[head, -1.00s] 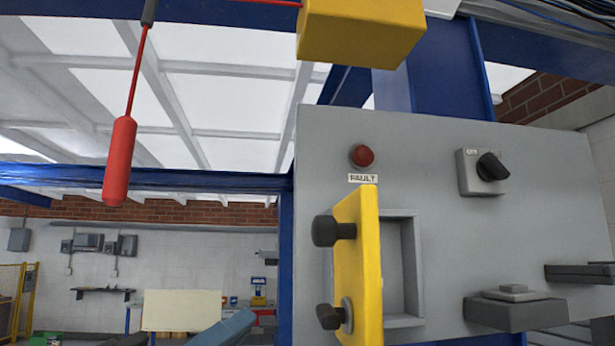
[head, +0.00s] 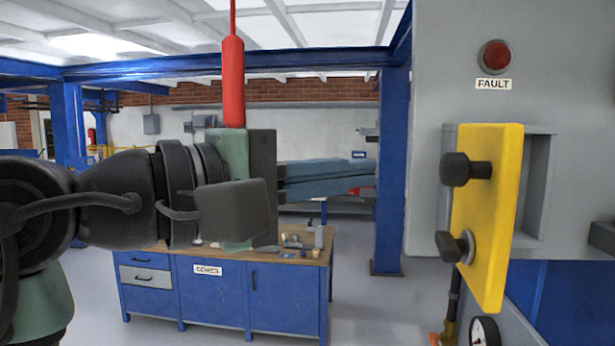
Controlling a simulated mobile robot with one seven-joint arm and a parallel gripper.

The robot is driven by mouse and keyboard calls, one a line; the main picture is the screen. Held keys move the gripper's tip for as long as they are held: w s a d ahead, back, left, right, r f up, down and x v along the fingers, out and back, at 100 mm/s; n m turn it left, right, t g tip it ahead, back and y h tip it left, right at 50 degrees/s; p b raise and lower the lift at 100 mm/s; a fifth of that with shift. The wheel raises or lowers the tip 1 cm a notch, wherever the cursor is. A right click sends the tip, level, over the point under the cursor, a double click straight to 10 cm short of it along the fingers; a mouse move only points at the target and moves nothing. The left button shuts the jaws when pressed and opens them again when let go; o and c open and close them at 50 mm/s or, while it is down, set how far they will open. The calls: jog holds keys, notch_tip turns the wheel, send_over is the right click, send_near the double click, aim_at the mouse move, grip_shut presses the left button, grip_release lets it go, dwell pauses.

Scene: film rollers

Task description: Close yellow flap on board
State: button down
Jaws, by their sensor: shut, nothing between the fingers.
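The yellow flap (head: 489,220) stands swung open on the grey board (head: 585,75), jutting out at the left side of a square recess (head: 535,190). Two black knobs (head: 462,169) sit on the flap's left-hand face. My gripper (head: 374,174) comes in from the left, with its long blue-grey fingers shut, empty and pointing right toward the flap. A gap shows between the fingertips and the flap in the picture. The blue post lies behind the fingertips.
A red FAULT lamp (head: 494,56) is above the flap. A red hanging handle (head: 233,82) shows just above my wrist. A blue post (head: 392,215) stands left of the board. A blue workbench (head: 222,297) with small parts is below. A gauge (head: 484,331) is under the flap.

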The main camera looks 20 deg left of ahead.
aim_at(440, 169)
jog(key=shift+w+d+b, duration=0.15)
jog(key=shift+w+d, duration=0.35)
jog(key=shift+d, duration=0.4)
jog(key=shift+w+d+b, duration=0.15)
jog(key=shift+w+d, duration=0.3)
jog(key=shift+d, duration=0.4)
jog(key=shift+w+d+b, duration=0.15)
jog(key=shift+w+d, duration=0.35)
jog(key=shift+d, duration=0.4)
jog(key=shift+d, duration=0.1)
